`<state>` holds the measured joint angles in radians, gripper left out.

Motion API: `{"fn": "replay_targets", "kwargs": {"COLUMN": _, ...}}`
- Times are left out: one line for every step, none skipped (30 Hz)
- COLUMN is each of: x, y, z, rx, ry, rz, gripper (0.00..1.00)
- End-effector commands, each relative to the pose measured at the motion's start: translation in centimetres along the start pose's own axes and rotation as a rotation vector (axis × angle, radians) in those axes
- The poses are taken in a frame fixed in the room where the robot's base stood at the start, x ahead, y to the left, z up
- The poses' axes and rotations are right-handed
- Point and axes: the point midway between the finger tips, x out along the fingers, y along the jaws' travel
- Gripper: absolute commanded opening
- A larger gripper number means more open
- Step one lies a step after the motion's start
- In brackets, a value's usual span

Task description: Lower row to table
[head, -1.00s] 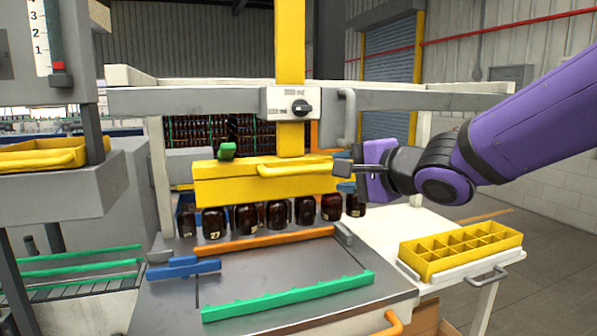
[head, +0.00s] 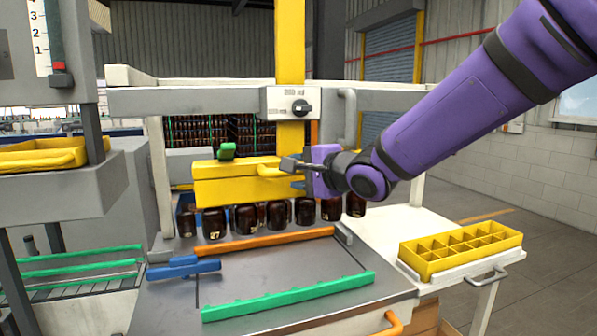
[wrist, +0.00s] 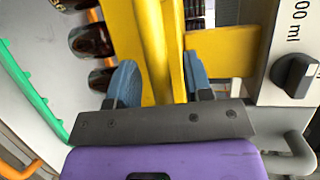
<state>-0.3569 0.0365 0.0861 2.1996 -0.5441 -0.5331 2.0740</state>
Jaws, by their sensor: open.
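A row of several amber bottles (head: 246,218) is under the yellow lifting head (head: 226,187) above the grey table (head: 275,277). Whether their bases touch the table is hard to tell. A yellow handle bar (head: 266,171) runs along the head's front. My gripper (head: 288,166) is at the right part of this handle, in front of the yellow column. In the wrist view, my gripper (wrist: 160,80) has its blue fingers on either side of the yellow handle bar (wrist: 152,45), open around it. My gripper hides part of the head's right end.
An orange rail (head: 264,240), a green notched rail (head: 290,296) and a blue stop (head: 183,268) lie on the table, with bare surface between the rails. A selector knob (head: 300,108) is above the head. A yellow divided tray (head: 460,248) is at right.

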Motion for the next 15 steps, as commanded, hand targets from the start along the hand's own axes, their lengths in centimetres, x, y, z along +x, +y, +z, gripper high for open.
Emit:
{"fn": "replay_targets", "kwargs": {"x": 0.3, "y": 0.03, "z": 0.02, "rx": -0.001, "ry": 0.0, "rz": 0.001, "gripper": 0.46}}
{"fn": "replay_targets", "kwargs": {"x": 0.41, "y": 0.03, "z": 0.02, "rx": -0.001, "ry": 0.0, "rz": 0.001, "gripper": 0.46}}
{"fn": "replay_targets", "kwargs": {"x": 0.53, "y": 0.03, "z": 0.01, "rx": -0.001, "ry": 0.0, "rz": 0.001, "gripper": 0.46}}
{"fn": "replay_targets", "kwargs": {"x": 0.59, "y": 0.03, "z": 0.01, "rx": -0.001, "ry": 0.0, "rz": 0.001, "gripper": 0.46}}
{"fn": "replay_targets", "kwargs": {"x": 0.63, "y": 0.02, "z": 0.0, "rx": -0.001, "ry": 0.0, "rz": 0.0, "gripper": 0.46}}
{"fn": "replay_targets", "kwargs": {"x": 0.66, "y": 0.02, "z": 0.0, "rx": -0.001, "ry": 0.0, "rz": 0.0, "gripper": 0.46}}
{"fn": "replay_targets", "kwargs": {"x": 0.67, "y": 0.02, "z": -0.01, "rx": -0.001, "ry": 0.0, "rz": 0.0, "gripper": 0.46}}
{"fn": "replay_targets", "kwargs": {"x": 0.67, "y": 0.02, "z": -0.01, "rx": -0.001, "ry": 0.0, "rz": 0.0, "gripper": 0.46}}
{"fn": "replay_targets", "kwargs": {"x": 0.66, "y": 0.02, "z": -0.01, "rx": -0.001, "ry": 0.0, "rz": 0.0, "gripper": 0.46}}
{"fn": "replay_targets", "kwargs": {"x": 0.66, "y": 0.01, "z": -0.01, "rx": -0.001, "ry": 0.0, "rz": 0.0, "gripper": 0.46}}
{"fn": "replay_targets", "kwargs": {"x": 0.66, "y": 0.01, "z": -0.01, "rx": -0.001, "ry": 0.0, "rz": 0.0, "gripper": 0.46}}
{"fn": "replay_targets", "kwargs": {"x": 0.65, "y": 0.02, "z": -0.01, "rx": -0.001, "ry": 0.0, "rz": 0.0, "gripper": 0.46}}
{"fn": "replay_targets", "kwargs": {"x": 0.65, "y": 0.01, "z": -0.02, "rx": -0.001, "ry": 0.001, "rz": 0.0, "gripper": 0.39}}
{"fn": "replay_targets", "kwargs": {"x": 0.65, "y": 0.01, "z": -0.02, "rx": -0.001, "ry": 0.001, "rz": 0.0, "gripper": 0.32}}
{"fn": "replay_targets", "kwargs": {"x": 0.65, "y": 0.01, "z": -0.01, "rx": -0.001, "ry": 0.001, "rz": 0.0, "gripper": 0.23}}
